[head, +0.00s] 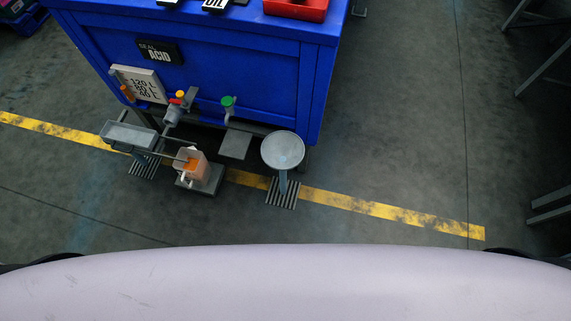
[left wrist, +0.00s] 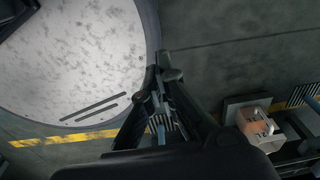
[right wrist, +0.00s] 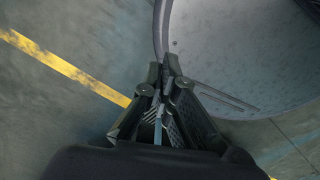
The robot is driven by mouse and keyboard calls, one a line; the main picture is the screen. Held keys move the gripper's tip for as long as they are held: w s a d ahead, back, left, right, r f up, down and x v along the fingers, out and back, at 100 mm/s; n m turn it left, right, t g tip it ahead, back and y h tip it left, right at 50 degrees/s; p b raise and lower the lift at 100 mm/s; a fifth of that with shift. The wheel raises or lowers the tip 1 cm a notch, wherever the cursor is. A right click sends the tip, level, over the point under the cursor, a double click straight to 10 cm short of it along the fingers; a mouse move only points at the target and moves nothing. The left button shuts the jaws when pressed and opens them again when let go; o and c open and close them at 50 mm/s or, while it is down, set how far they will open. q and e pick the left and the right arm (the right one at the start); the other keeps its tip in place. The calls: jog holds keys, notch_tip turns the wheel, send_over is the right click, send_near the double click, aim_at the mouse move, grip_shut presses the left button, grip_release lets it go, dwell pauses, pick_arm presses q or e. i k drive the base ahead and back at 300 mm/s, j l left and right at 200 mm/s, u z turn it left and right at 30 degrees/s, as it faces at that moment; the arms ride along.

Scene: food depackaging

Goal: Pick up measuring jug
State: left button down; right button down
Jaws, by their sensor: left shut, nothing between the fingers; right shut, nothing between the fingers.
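The measuring jug (head: 190,168) is a small clear container with orange contents. It stands on a dark square platform (head: 206,186) in front of the blue tank, below the taps. It also shows at the right of the left wrist view (left wrist: 258,122), well apart from my left gripper. My left gripper (left wrist: 155,72) is shut and empty. My right gripper (right wrist: 167,62) is shut and empty, with floor and my pale round base behind it. Neither gripper shows in the head view.
A blue tank (head: 210,60) carries an ACID label and two taps, yellow-red (head: 178,97) and green (head: 228,102). A grey tray (head: 130,134) stands left of the jug, a round metal dish (head: 283,150) on a post right of it. Open floor lies between them and my base.

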aim_at(198, 172)
jog(key=u, duration=1.15)
